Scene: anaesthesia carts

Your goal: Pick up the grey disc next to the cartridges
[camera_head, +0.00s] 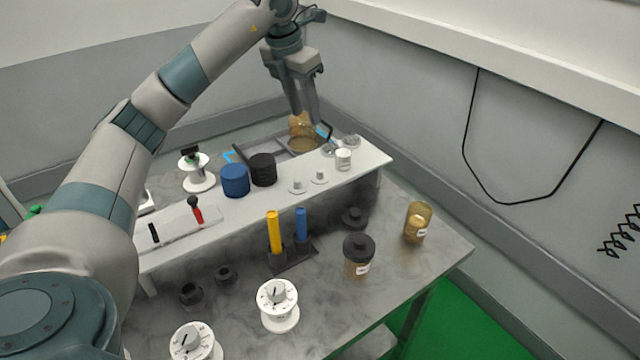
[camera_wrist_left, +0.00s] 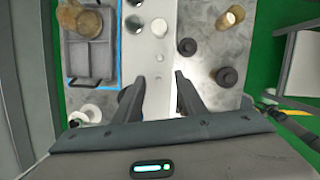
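My left gripper (camera_head: 304,116) hangs over the back of the shelf, fingers pointing down. The left wrist view shows its two fingers apart (camera_wrist_left: 158,92), empty, with the white shelf below. Small grey round pieces (camera_head: 349,141) lie at the shelf's far back edge; one shows in the left wrist view (camera_wrist_left: 134,24). Amber jars (camera_head: 301,124) stand close by in a grey tray. A dark grey disc (camera_head: 355,217) lies on the table between a yellow-and-blue cylinder holder (camera_head: 292,255) and an amber jar. I cannot tell which disc is meant. My right gripper is not in view.
On the table stand a dark-lidded amber jar (camera_head: 358,256), an open amber jar (camera_head: 417,222) and white dials (camera_head: 278,305).

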